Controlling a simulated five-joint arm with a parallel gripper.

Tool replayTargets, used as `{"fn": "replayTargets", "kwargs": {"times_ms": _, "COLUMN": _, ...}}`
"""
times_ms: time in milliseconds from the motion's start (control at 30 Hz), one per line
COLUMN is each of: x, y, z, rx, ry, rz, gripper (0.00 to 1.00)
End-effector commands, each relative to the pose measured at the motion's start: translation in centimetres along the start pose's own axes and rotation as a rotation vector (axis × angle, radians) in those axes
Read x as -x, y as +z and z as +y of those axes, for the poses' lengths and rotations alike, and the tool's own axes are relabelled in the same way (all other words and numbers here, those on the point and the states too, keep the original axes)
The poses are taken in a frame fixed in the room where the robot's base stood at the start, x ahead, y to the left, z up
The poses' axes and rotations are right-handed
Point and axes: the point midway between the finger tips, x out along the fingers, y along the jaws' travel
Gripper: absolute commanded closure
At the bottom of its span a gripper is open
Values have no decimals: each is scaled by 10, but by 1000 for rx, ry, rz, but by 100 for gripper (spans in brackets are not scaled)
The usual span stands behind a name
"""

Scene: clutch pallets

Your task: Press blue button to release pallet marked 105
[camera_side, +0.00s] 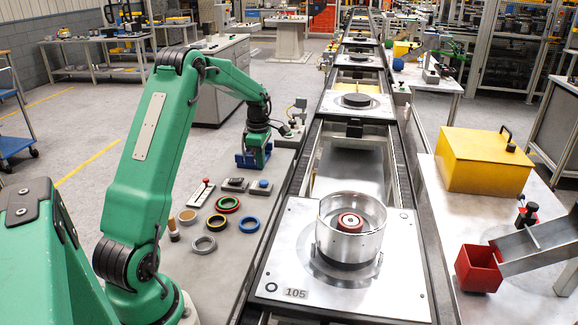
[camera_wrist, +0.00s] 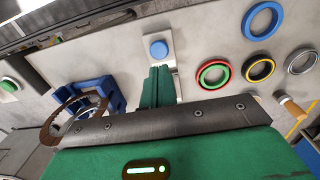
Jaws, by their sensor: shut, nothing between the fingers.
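The blue button (camera_wrist: 158,49) sits on a small pale plate in the wrist view, and it shows on the left bench in the side view (camera_side: 262,184). My gripper (camera_wrist: 160,72) is shut and empty. In the wrist view its green fingertips lie just below the button, over the plate; I see no contact, and their height is unclear. In the side view the end of my arm is above the bench behind the button. The pallet marked 105 (camera_side: 399,290) sits on the conveyor, label at its front left. It carries a metal ring (camera_side: 335,232) around a red and black hub (camera_side: 350,222).
A blue holder (camera_wrist: 115,92) and a brown ring (camera_wrist: 60,128) lie left of my fingers in the wrist view. Colored rings (camera_wrist: 262,20) lie to the right. A green button (camera_wrist: 8,84) is far left. A yellow box (camera_side: 480,165) and red bin (camera_side: 478,268) stand across the conveyor.

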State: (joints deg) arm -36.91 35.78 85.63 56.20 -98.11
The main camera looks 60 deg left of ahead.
Motion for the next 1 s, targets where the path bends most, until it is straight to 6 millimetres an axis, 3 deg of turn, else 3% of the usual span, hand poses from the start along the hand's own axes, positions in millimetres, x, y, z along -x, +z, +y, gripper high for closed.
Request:
{"fn": "replayTargets", "kwargs": {"times_ms": 200, "x": -32, "y": 1, "z": -1, "rx": 0, "ry": -2, "rz": 0, "gripper": 100}}
{"fn": "replayTargets", "kwargs": {"times_ms": 400, "x": -49, "y": 2, "z": -1, "rx": 0, "ry": -1, "rz": 0, "gripper": 100}}
{"fn": "replayTargets", "kwargs": {"times_ms": 1000, "x": -63, "y": 2, "z": -1, "rx": 0, "ry": -3, "rz": 0, "gripper": 100}}
